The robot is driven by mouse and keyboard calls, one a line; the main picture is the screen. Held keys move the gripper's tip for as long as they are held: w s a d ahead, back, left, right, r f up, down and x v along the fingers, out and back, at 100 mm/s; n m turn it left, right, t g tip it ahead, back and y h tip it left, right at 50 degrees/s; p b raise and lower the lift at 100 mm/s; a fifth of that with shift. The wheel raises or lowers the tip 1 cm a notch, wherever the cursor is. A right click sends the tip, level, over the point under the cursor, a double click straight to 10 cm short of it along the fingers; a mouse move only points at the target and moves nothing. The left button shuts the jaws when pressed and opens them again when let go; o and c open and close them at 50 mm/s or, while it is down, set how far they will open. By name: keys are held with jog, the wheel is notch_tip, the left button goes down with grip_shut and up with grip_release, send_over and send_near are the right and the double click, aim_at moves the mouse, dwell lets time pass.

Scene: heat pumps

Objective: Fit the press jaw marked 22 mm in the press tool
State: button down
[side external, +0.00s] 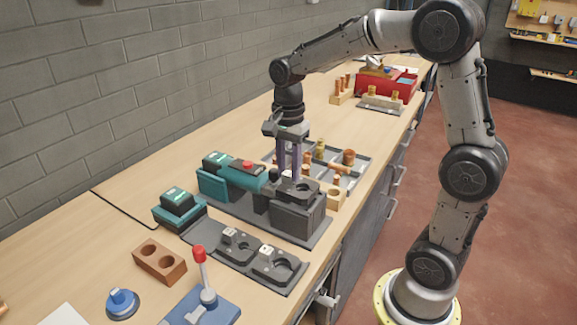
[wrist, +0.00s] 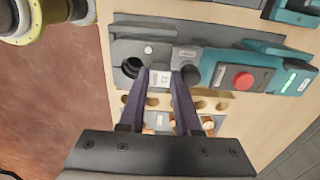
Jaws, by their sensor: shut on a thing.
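The teal press tool (side external: 232,178) lies in a dark stand on the bench, its red button facing up. It also shows in the wrist view (wrist: 240,76). My gripper (side external: 289,178) points down over the tool's head end, and in the wrist view its fingers (wrist: 160,80) are shut on the pale marked block of a dark grey press jaw (wrist: 128,50). The jaw lies at the tool's head, beside the round pin (wrist: 186,54); I cannot tell whether it is seated. Its marking is too small to read. Two other jaws (side external: 236,244) (side external: 272,263) lie on a dark rack.
A tray of copper fittings (side external: 358,180) lies just behind the tool. A charger with battery (side external: 178,208), a brick-coloured block with two holes (side external: 159,262) and a red-handled lever (side external: 203,272) stand nearer the camera. The bench's left side is mostly clear.

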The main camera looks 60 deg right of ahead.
jog(key=shift+f, duration=1)
dwell(0.3)
jog(key=c, duration=0.5)
grip_release()
jog(key=shift+f, duration=0.1)
jog(key=s+a+r+t, duration=0.1)
jog(key=s+a+r, duration=0.15)
jog(key=r, duration=1.45)
jog(key=s+a+n+t, duration=0.25)
jog(key=s+n, duration=0.25)
jog(key=s, duration=0.4)
jog(key=shift+s+a+f+n+t, duration=0.35)
jog(key=shift+s+f+n, duration=0.7)
jog(key=shift+f+n, duration=0.9)
jog(key=shift+s+a+f+n+t, duration=0.35)
jog(key=shift+s+f+n, duration=0.9)
jog(key=shift+n, duration=1.15)
jog(key=shift+s+a+f+n+t, duration=0.35)
jog(key=shift+s+f+n, duration=0.5)
jog(key=shift+f+n, duration=1.15)
